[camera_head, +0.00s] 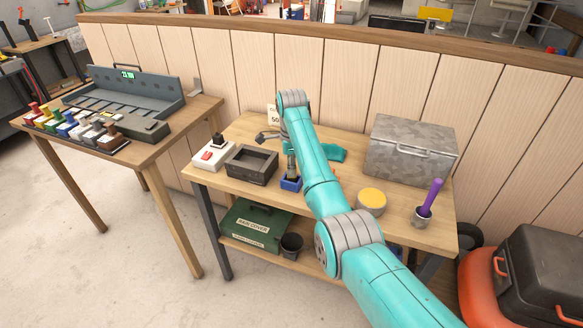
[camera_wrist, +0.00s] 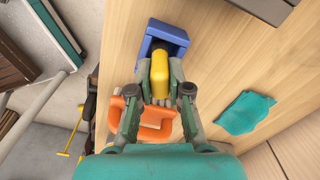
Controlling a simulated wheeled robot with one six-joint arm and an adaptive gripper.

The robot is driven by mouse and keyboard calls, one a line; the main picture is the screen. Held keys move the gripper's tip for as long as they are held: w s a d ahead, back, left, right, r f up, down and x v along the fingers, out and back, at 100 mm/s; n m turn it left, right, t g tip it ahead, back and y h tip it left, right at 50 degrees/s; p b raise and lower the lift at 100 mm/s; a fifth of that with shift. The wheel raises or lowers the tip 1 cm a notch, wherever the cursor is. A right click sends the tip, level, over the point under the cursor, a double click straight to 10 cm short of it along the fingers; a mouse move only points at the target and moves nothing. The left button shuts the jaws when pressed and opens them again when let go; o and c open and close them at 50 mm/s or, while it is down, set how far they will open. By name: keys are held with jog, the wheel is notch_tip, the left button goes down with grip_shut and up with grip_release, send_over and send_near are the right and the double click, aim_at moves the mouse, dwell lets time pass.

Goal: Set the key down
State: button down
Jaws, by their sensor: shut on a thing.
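My gripper (camera_wrist: 160,88) is shut on a yellow piece that I take to be the key (camera_wrist: 160,74). Its far end overlaps the opening of a small blue open holder (camera_wrist: 172,35) on the workbench; I cannot tell whether it is inside or above. The holder also shows in the head view (camera_head: 291,185), just below my gripper (camera_head: 291,172). An orange loop-shaped piece (camera_wrist: 155,132) shows between and behind my fingers; I cannot tell whether it joins the yellow piece. The key itself cannot be made out in the head view.
On the workbench (camera_head: 310,203), a dark tray (camera_head: 251,164) and a white switch box (camera_head: 212,155) stand left of the holder. A teal cloth (camera_head: 333,152), yellow-topped tin (camera_head: 371,200), metal box (camera_head: 411,150) and cup with a purple handle (camera_head: 424,217) are right.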

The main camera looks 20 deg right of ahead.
jog(key=shift+f, duration=0.2)
jog(key=c, duration=1)
grip_release()
notch_tip(320, 180, up, 8)
jog(key=shift+f, duration=0.25)
grip_shut()
dwell(0.5)
